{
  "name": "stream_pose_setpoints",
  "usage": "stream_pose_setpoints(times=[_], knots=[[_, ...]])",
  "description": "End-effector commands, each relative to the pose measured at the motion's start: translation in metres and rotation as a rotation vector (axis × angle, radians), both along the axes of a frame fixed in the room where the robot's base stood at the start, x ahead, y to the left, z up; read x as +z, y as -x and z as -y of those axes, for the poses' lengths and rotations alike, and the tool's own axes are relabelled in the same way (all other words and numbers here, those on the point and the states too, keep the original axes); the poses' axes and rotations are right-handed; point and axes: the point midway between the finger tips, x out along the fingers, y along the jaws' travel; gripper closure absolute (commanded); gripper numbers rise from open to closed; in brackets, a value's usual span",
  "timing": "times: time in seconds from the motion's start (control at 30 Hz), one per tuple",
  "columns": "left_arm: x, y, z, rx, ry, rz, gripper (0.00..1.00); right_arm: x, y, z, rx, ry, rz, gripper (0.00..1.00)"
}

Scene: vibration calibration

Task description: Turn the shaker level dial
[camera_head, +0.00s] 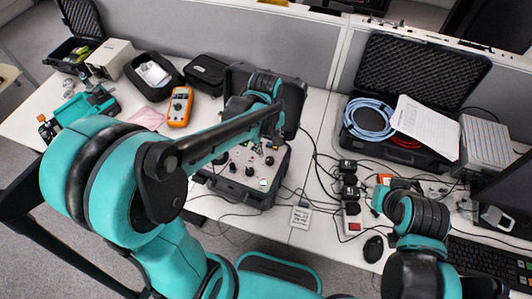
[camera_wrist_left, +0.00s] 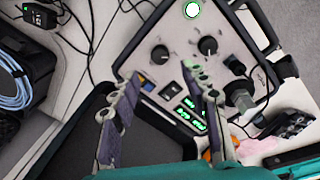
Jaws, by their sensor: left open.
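The shaker unit is an open black case with a light control panel (camera_head: 225,177), in the middle of the head view. The panel (camera_wrist_left: 145,65) also fills the upper middle of the left wrist view. It carries black dials, among them a left dial (camera_wrist_left: 160,54) and a middle dial (camera_wrist_left: 208,46); I cannot read which is the level dial. A green-lit display (camera_wrist_left: 190,115) shows partly between my fingers. My left gripper (camera_wrist_left: 163,72) is open and empty over the panel, its fingertips just short of the two dials. My forearm hides part of the case in the head view. My right gripper is hidden behind its wrist.
An orange multimeter (camera_head: 180,107) and a pink cloth (camera_head: 147,118) lie left of the case. Cables and black plugs (camera_head: 348,180) lie to its right. An open case with a blue cable coil (camera_head: 369,118) stands further right. A grey partition runs along the back.

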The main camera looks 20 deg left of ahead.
Motion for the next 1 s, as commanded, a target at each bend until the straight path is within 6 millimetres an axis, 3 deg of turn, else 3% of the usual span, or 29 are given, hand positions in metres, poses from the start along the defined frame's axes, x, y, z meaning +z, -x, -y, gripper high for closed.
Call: stream_pose_setpoints(times=[0.4,0.8,0.83,1.0], knots=[[-0.064,-0.002,0.002,-0.001,0.0,0.001,0.54,-0.024,0.0,0.0,0.0,0.0,0.0,0.54],[-0.074,-0.003,0.003,-0.002,0.0,0.002,0.54,-0.026,0.0,0.0,0.0,0.0,0.0,0.54],[-0.074,-0.003,0.003,-0.002,0.0,0.002,0.57,-0.026,0.0,0.0,0.0,0.0,0.0,0.54],[-0.074,-0.003,0.003,-0.002,0.0,0.002,1.0,-0.026,0.0,0.0,0.0,0.0,0.0,0.54]])
